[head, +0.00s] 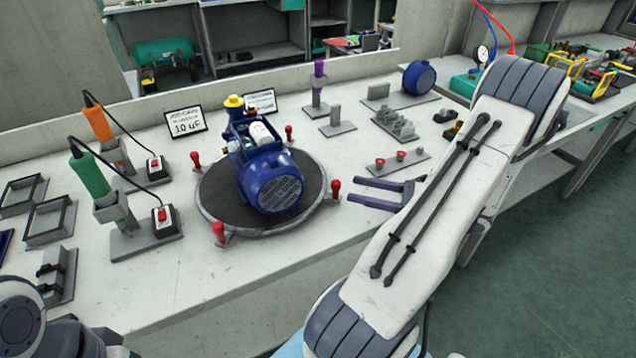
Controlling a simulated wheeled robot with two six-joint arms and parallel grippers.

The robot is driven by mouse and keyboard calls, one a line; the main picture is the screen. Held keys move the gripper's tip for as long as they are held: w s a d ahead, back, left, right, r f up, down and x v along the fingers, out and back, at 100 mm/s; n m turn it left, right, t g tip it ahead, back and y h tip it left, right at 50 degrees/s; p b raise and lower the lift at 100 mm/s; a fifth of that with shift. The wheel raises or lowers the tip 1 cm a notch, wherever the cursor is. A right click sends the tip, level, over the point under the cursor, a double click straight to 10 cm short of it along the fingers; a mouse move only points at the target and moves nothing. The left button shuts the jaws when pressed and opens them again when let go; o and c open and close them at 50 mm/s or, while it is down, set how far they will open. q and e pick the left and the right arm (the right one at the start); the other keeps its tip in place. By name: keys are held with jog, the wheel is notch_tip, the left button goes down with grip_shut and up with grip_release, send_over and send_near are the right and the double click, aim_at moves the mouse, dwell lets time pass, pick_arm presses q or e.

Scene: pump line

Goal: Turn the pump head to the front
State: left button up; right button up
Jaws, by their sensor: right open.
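A blue pump (266,172) with a round grilled motor end and a yellow cap (234,101) lies on a round dark turntable (218,195) on the bench. The grilled end faces the near right side. Several red-knobbed handles stand around the turntable's rim, one of them (335,187) on the right. My right gripper (358,193) is open and empty, its two dark fingers pointing left, just right of that right-hand red handle. I cannot tell whether it touches the handle. My left arm shows only in part at the lower left corner, and its gripper is out of view.
Green (90,175) and orange (98,122) tools stand in holders on the left, beside small switch boxes. Empty grey trays (48,222) lie at the far left. A rack with red parts (401,160) and a blue round part (419,78) are behind my right gripper. The bench front is clear.

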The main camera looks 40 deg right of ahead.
aim_at(322, 193)
jog(key=x, duration=0.9)
jog(key=shift+a, duration=0.1)
grip_shut()
dwell(1.1)
